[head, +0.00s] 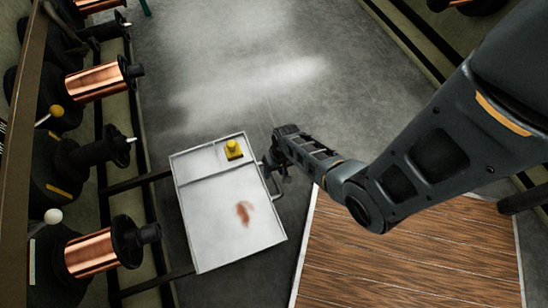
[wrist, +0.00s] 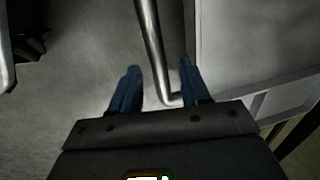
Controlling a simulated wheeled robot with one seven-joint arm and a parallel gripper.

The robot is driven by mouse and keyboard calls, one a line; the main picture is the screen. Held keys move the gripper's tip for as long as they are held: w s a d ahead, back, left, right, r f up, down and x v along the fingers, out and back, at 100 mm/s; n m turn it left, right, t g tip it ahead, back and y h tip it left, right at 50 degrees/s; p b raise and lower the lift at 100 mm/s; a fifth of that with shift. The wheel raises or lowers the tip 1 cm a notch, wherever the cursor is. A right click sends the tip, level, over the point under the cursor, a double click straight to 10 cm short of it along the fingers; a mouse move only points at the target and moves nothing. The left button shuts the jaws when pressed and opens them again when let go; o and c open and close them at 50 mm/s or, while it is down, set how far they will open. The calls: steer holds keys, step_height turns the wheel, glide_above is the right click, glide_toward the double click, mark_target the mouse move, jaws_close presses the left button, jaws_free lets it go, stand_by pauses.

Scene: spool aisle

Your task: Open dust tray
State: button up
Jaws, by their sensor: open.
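The dust tray (head: 228,215) is a pale metal tray with a raised rim and a divider, in the middle left of the head view. A bar handle (head: 277,188) stands out from its right side. My gripper (head: 275,165) is at this handle. In the wrist view, the handle (wrist: 152,42) passes between the two blue fingers of my open gripper (wrist: 160,68), with gaps on both sides. The tray's pale wall (wrist: 245,50) fills the right of that view. The exact finger contact is hidden in the head view.
A yellow knob on a block (head: 233,150) and a reddish-brown patch (head: 243,213) are in the tray. Copper spools (head: 92,82) on dark stands line the left. A wood-topped surface (head: 410,255) lies to the right. Grey floor (head: 240,60) is clear beyond the tray.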

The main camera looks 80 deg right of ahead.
step_height(320, 180, up, 7)
steer(key=s+p, duration=0.1)
steer(key=p, duration=0.2)
steer(key=shift+d, duration=0.4)
steer(key=shift+s+f, duration=0.1)
steer(key=shift+f, duration=0.05)
